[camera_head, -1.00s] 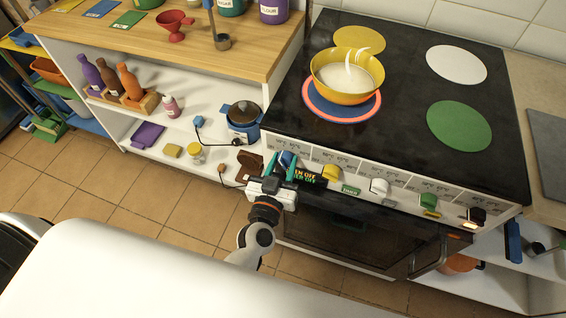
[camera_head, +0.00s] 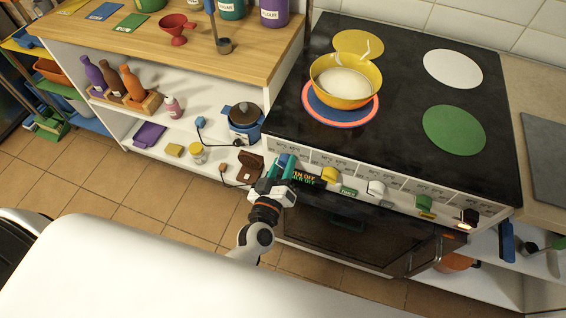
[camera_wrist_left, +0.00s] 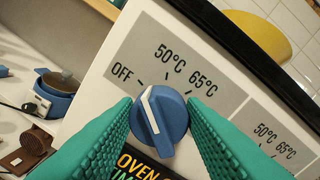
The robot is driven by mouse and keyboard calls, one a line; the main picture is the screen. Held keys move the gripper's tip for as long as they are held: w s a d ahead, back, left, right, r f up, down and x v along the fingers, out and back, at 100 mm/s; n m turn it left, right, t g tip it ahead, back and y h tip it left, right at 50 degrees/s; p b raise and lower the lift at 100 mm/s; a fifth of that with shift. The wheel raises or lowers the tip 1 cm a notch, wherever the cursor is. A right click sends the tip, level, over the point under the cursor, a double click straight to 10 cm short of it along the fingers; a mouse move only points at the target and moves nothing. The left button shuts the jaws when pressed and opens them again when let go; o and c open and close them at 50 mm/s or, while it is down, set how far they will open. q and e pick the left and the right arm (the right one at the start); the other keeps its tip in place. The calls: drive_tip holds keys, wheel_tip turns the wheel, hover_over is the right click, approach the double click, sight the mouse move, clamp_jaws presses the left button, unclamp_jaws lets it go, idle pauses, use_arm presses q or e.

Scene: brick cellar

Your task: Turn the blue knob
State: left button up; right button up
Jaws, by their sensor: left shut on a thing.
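The blue knob (camera_head: 285,161) sits at the left end of the stove's front panel. In the left wrist view the blue knob (camera_wrist_left: 160,120) shows a white pointer line, which points up and slightly left, close to the OFF mark and left of 50°C. My left gripper (camera_head: 284,168) is shut on the knob from the front. Its green ribbed fingers (camera_wrist_left: 160,128) lie on both sides of the knob in the wrist view. My right gripper is not in view.
The stove top (camera_head: 400,85) bears a yellow pan (camera_head: 345,92) with pale liquid, on a blue disc ringed in orange-red. Yellow (camera_head: 329,175), white (camera_head: 376,188), green (camera_head: 424,203) and black (camera_head: 469,217) knobs line the panel to the right. A shelf unit (camera_head: 130,148) stands left.

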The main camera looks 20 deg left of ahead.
use_arm(q)
drive_tip(key=shift+a+n+p, duration=0.1)
drive_tip(key=shift+n+p, duration=0.2)
drive_tip(key=shift+n, duration=1.6)
drive_tip(key=o, duration=1)
drive_tip(key=s+b, duration=0.1)
drive_tip(key=s, duration=1.1)
drive_tip(key=shift+r, duration=0.2)
